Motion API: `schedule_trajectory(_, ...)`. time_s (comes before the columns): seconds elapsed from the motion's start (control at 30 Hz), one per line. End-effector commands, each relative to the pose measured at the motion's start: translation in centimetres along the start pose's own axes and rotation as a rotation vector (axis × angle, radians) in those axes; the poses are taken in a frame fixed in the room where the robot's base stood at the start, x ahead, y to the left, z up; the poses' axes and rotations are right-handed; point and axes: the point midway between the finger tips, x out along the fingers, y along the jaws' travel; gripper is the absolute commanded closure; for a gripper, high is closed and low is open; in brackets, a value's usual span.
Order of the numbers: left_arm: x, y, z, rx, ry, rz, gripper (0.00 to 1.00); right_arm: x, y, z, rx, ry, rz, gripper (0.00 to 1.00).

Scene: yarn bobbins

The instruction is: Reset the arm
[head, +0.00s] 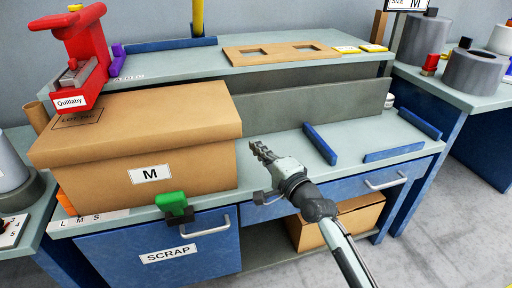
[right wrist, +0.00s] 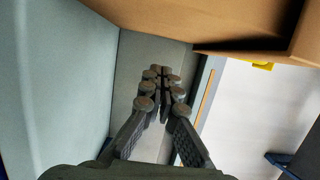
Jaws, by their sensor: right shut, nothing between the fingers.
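My right gripper (head: 262,152) is over the bench worktop (head: 275,140), just right of the large closed cardboard box marked M (head: 190,160). Its fingers are together with nothing between them. In the right wrist view, the gripper (right wrist: 163,85) shows its fingertips meeting in the middle, with a brown cardboard surface (right wrist: 240,22) at the upper right. My left gripper is not in the head view.
A green-handled item (head: 174,203) sits at the front edge above the SCRAP drawer (head: 165,245). Blue strips (head: 320,144) lie on the right of the worktop. An open cardboard box (head: 350,222) is below.

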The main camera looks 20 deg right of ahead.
Motion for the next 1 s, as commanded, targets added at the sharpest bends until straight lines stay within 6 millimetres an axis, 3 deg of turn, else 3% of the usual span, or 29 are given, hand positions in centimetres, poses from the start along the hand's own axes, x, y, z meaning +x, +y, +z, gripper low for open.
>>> schedule_trajectory(0.1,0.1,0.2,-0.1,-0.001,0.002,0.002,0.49,-3.4,0.5,0.0,-0.001,0.000,0.008,1.00)
schedule_trajectory(0.3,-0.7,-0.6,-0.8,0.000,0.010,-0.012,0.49,-7.2,0.4,0.1,-0.001,-0.001,0.007,1.00)
schedule_trajectory(0.43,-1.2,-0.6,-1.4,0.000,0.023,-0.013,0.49,-8.5,0.3,0.0,-0.002,0.000,0.005,1.00)
schedule_trajectory(0.67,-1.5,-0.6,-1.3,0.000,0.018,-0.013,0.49,-9.2,0.8,0.1,-0.023,-0.004,0.022,1.00)
schedule_trajectory(0.77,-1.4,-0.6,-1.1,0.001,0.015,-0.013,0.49,-9.7,3.8,0.6,-0.126,-0.022,0.108,1.00)
schedule_trajectory(0.87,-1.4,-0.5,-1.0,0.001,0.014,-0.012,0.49,-11.2,9.3,1.1,-0.327,-0.075,0.273,1.00)
schedule_trajectory(1.0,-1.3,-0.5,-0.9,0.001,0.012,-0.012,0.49,-15.9,19.0,1.4,-0.676,-0.223,0.572,1.00)
